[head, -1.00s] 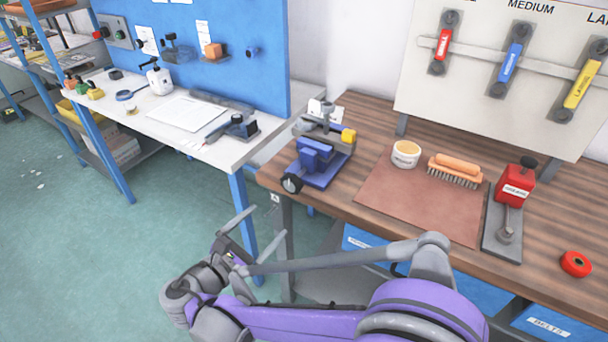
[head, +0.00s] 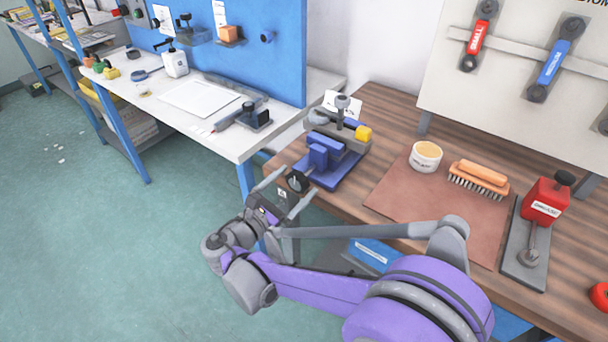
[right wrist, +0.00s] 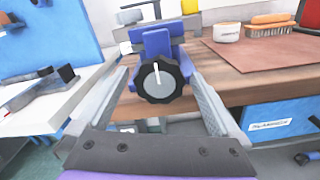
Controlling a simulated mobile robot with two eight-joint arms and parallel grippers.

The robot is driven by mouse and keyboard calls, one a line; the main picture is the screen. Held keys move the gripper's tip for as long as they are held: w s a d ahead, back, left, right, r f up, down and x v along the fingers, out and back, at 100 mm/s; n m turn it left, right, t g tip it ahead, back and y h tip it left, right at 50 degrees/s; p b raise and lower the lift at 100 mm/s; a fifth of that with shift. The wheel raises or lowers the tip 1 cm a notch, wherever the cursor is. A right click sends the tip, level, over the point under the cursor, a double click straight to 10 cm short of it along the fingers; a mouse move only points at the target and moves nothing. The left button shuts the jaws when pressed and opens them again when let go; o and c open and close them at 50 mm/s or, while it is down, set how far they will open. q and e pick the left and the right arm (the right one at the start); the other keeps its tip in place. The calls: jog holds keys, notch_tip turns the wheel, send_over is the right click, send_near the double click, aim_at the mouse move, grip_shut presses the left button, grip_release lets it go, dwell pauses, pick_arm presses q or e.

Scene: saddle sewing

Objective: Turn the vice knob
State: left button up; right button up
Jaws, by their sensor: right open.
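The blue vice (head: 330,155) stands at the left corner of the wooden bench. Its round black knob (head: 297,181) faces the near left side. In the right wrist view the knob (right wrist: 159,80) shows a white line, close to upright, on a grey face. My right gripper (head: 284,188) is open, with a finger on either side of the knob in the picture. In the right wrist view my right gripper (right wrist: 158,85) has its fingertips apart left and right of the knob; I see no contact. My left gripper is not in view.
On the bench, a leather sheet (head: 420,215) bears a white tub (head: 426,156) and an orange brush (head: 478,180). A red press-like tool (head: 545,200) stands to the right. A white table (head: 190,115) is at the left, with green floor in front.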

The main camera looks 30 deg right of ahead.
aim_at(304, 175)
jog(key=shift+x, duration=2.1)
jog(key=c, duration=1.3)
jog(key=shift+o, duration=0.2)
